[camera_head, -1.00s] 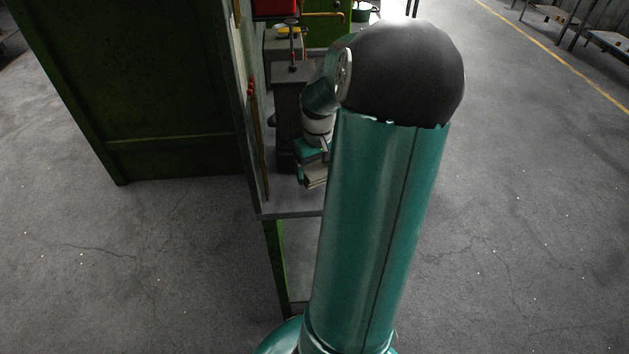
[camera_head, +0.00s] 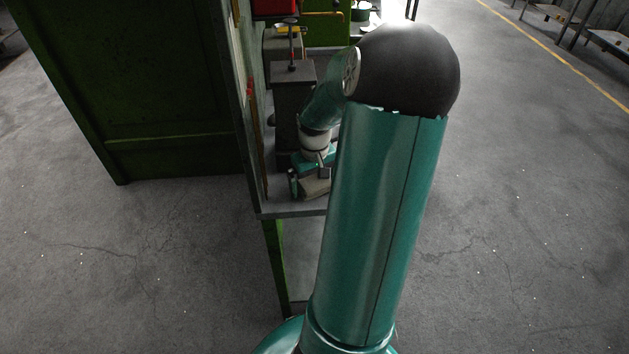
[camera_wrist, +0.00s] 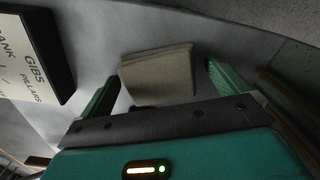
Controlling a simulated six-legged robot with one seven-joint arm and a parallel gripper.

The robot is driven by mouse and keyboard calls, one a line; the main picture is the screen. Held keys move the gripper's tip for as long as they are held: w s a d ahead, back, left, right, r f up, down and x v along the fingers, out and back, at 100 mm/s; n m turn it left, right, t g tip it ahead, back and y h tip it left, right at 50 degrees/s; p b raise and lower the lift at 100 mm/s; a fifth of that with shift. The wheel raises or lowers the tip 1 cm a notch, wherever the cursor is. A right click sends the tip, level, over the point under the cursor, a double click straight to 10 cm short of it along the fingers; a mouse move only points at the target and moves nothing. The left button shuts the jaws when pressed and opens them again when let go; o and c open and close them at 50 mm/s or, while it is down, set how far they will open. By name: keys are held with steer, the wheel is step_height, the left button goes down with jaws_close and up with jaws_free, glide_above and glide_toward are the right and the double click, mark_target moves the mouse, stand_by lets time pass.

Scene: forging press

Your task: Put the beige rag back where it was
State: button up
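The beige rag (camera_head: 315,188), a folded pad, lies on the grey shelf (camera_head: 288,211) near its front edge. In the wrist view the rag (camera_wrist: 157,74) lies flat between my two teal fingers, with a gap at each side. My gripper (camera_wrist: 165,80) is open around it, and the fingers do not appear to press on it. In the head view my gripper (camera_head: 307,180) is low over the shelf, and my own arm hides the shelf's right part.
A dark box-like block (camera_head: 293,95) stands on the shelf behind my gripper. A printed sign reading GIBS and PILLARS (camera_wrist: 30,60) is at the left in the wrist view. The green cabinet panel (camera_head: 140,90) stands left. Open floor (camera_head: 530,230) lies right.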

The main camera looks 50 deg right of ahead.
mark_target(315, 182)
step_height(315, 182, up, 12)
steer(key=shift+r, duration=0.15)
stand_by(0.4)
stand_by(0.5)
